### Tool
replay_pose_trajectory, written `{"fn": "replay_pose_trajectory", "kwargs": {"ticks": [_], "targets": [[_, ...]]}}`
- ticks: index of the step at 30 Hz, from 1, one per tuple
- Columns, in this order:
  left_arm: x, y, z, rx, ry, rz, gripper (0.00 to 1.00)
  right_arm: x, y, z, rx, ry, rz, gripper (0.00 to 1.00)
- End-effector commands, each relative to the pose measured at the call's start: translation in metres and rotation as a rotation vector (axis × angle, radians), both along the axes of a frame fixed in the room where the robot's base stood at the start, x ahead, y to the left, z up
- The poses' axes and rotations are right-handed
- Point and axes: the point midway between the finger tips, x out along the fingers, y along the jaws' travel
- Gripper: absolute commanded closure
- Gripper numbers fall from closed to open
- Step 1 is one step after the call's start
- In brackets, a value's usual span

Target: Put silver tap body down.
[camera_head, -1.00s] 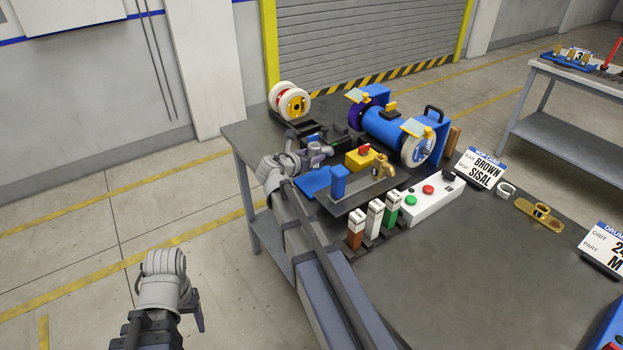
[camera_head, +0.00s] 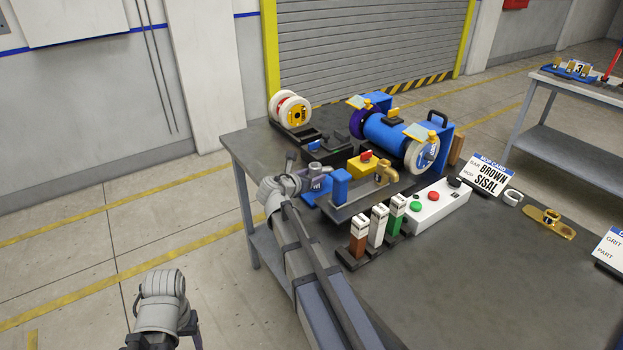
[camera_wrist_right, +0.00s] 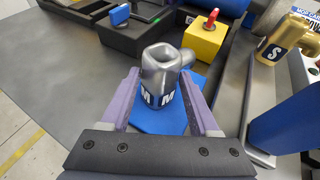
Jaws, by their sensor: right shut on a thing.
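The silver tap body (camera_wrist_right: 160,72), with M labels on its side, stands upright between the fingers of my right gripper (camera_wrist_right: 157,103), which is shut on it. It also shows in the head view (camera_head: 319,182), over the blue pad (camera_wrist_right: 150,121). Whether its base touches the pad cannot be told, as the gripper hides part of it. The pad is also partly hidden in the head view. My left arm is at the lower left of the head view, beside the bench; its gripper (camera_head: 192,328) shows too little to tell its fingers' state.
A blue upright block (camera_head: 340,187) and a gold tap body (camera_head: 385,173) stand close to the right.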

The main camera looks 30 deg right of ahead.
Motion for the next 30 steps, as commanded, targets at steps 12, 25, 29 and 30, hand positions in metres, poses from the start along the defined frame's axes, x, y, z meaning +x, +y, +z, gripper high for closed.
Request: {"fn": "replay_pose_trajectory", "kwargs": {"ticks": [12, 25, 29, 30], "targets": [[0.000, 0.000, -0.003, 0.000, 0.000, 0.000, 0.36, 0.000, 0.000, -0.003, 0.000, 0.000, 0.000, 0.11], [0.000, 0.000, 0.006, 0.000, 0.000, 0.000, 0.36, -0.006, 0.008, 0.006, 0.000, 0.000, 0.002, 0.08], [0.000, 0.000, 0.017, 0.000, 0.000, 0.000, 0.36, -0.019, 0.028, 0.017, 0.000, 0.001, 0.004, 0.08], [0.000, 0.000, 0.021, 0.000, 0.000, 0.000, 0.36, -0.023, 0.035, 0.021, 0.000, 0.000, 0.004, 0.08]]}}
